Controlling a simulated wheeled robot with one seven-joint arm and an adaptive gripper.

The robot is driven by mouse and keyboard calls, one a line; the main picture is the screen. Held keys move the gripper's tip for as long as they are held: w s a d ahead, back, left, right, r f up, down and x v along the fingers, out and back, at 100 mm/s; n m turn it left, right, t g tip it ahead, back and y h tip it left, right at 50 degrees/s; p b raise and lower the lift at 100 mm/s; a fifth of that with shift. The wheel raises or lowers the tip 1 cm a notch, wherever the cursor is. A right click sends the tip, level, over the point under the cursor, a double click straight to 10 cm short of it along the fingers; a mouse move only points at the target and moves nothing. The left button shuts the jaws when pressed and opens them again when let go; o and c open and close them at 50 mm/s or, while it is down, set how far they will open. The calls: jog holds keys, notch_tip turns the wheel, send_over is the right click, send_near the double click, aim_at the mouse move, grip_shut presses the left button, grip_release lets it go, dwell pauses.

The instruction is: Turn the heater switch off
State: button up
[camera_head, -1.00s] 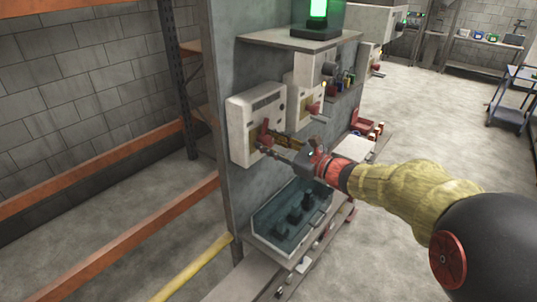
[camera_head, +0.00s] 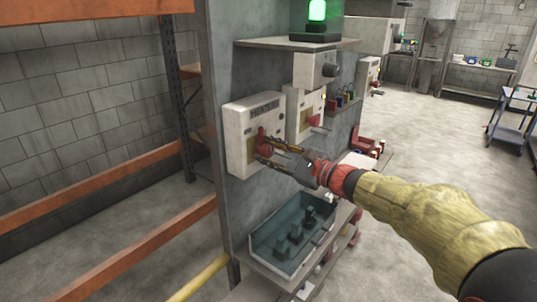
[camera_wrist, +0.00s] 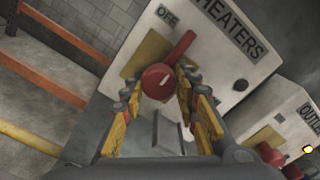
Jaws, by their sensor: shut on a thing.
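The heater switch box (camera_head: 238,128) is a pale box on the grey panel, marked HEATERS and OFF in the wrist view (camera_wrist: 215,58). Its red switch (camera_wrist: 158,82) has a round knob and a lever that slants up and right, over a yellow plate. My gripper (camera_head: 266,149) is at the front of the box. In the wrist view, its yellow fingers (camera_wrist: 157,90) stand on both sides of the red knob and close on it. The red switch also shows in the head view (camera_head: 263,139), partly behind the fingers.
A second pale box (camera_head: 301,112) with a red switch sits to the right; the wrist view shows its label (camera_wrist: 308,112) in part. A green lamp (camera_head: 317,12) glows on the shelf above. A blue-green tray (camera_head: 268,240) stands below my gripper. Orange rack beams (camera_head: 100,182) are at left.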

jog(key=shift+s+a+r, duration=0.1)
jog(key=shift+r, duration=0.15)
jog(key=o, duration=1.1)
jog(key=shift+s, duration=0.1)
jog(key=shift+f, duration=0.1)
jog(key=v, duration=1.2)
